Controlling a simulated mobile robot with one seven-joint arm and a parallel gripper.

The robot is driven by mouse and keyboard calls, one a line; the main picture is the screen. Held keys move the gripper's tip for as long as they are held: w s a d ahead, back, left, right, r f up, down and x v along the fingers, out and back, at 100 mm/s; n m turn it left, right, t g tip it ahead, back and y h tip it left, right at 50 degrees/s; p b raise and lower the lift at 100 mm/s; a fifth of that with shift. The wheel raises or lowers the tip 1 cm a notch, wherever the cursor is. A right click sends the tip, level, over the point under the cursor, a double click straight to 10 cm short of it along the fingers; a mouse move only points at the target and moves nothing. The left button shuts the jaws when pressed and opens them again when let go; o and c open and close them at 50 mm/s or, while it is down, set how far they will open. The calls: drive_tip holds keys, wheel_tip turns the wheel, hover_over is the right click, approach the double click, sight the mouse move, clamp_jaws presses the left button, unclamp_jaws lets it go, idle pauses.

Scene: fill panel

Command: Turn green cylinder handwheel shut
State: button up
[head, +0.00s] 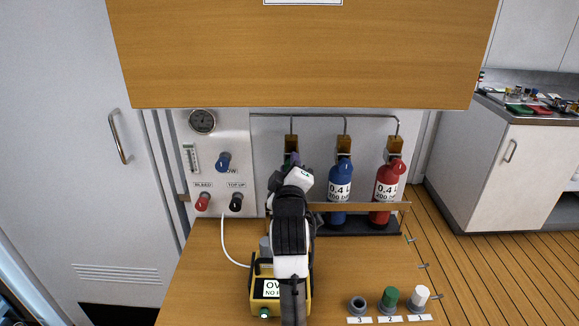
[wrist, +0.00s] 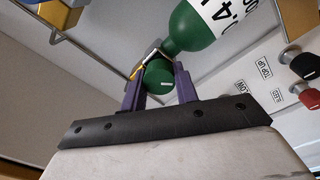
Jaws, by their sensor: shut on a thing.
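The green cylinder (wrist: 192,30) shows in the wrist view with a white label. Its green round handwheel (wrist: 158,76), with a small white mark, sits at the neck end. My gripper (wrist: 157,82) has its two purple fingers on either side of the handwheel and is shut on it. In the head view my gripper (head: 293,160) reaches the left-most cylinder position, and my arm hides the green cylinder and its handwheel there. How far the handwheel is turned cannot be told.
A blue cylinder (head: 339,193) and a red cylinder (head: 386,188) stand to the right behind a rail (head: 400,207). The panel at left has a gauge (head: 202,121) and several knobs. A wooden cabinet (head: 300,55) overhangs.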

drive_tip(key=m+p, duration=0.1)
drive_tip(key=m, duration=0.6)
drive_tip(key=shift+d+m, duration=0.1)
drive_tip(key=shift+m, duration=0.3)
drive_tip(key=m+h, duration=0.1)
drive_tip(key=m, duration=0.5)
drive_tip(key=shift+m, duration=0.3)
drive_tip(key=m, duration=0.6)
drive_tip(key=shift+d+g, duration=0.15)
drive_tip(key=shift+g, duration=0.15)
drive_tip(key=m+b, duration=0.1)
drive_tip(key=m, duration=0.5)
drive_tip(key=shift+d+f, duration=0.1)
drive_tip(key=shift+m, duration=0.3)
drive_tip(key=o, duration=1)
drive_tip(key=shift+c, duration=0.2)
drive_tip(key=shift+s, duration=0.1)
